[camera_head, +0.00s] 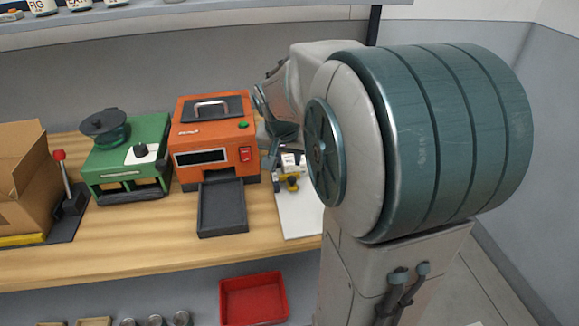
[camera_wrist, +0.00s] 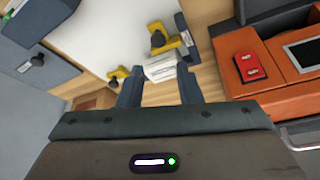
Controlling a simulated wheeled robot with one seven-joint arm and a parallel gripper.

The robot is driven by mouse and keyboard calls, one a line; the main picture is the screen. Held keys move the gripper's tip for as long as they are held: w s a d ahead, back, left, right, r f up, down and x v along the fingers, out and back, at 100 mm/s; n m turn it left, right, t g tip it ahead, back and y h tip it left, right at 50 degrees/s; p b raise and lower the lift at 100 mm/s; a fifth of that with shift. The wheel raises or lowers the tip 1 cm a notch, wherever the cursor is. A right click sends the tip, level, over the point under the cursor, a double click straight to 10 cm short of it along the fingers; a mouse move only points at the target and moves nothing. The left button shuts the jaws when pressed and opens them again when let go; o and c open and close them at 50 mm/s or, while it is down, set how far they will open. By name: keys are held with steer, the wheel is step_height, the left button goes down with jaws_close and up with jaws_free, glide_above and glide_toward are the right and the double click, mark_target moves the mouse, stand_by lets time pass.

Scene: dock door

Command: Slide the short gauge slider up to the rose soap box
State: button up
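My gripper (camera_wrist: 160,72) has its two dark fingers spread apart in the wrist view. A small white box with faint print (camera_wrist: 160,69) shows between and just beyond the fingertips; I cannot tell whether they touch it. Its print is too small to read as rose. A yellow slider with a dark knob (camera_wrist: 167,42) lies just past the box, near the edge of the white board (camera_wrist: 95,32). Another yellow piece with a dark top (camera_wrist: 117,74) is left of the fingers. In the head view, the white box (camera_head: 291,160) and yellow parts (camera_head: 291,183) are partly hidden by my arm.
An orange machine (camera_head: 212,140) with a dark tray (camera_head: 222,207) stands left of the board. A green machine (camera_head: 127,160), a red-knobbed lever (camera_head: 62,172) and a cardboard box (camera_head: 25,185) stand further left. A red bin (camera_head: 253,298) is below the bench.

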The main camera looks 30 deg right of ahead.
steer(key=v, duration=0.4)
steer(key=shift+r, duration=0.1)
stand_by(0.3)
steer(key=s+a+f+n+y, duration=0.1)
steer(key=s+a+f+n, duration=0.1)
steer(key=s+a, duration=0.3)
steer(key=s+a+f+n+y, duration=0.1)
steer(key=s+a+f+n, duration=0.2)
steer(key=s, duration=0.7)
steer(key=a+n, duration=0.2)
steer(key=a, duration=0.1)
steer(key=shift+s+a+g+y, duration=0.2)
steer(key=shift+s+g+y, duration=0.05)
steer(key=shift+g+y, duration=0.15)
steer(key=shift+d+f, duration=0.1)
steer(key=shift+f, duration=0.05)
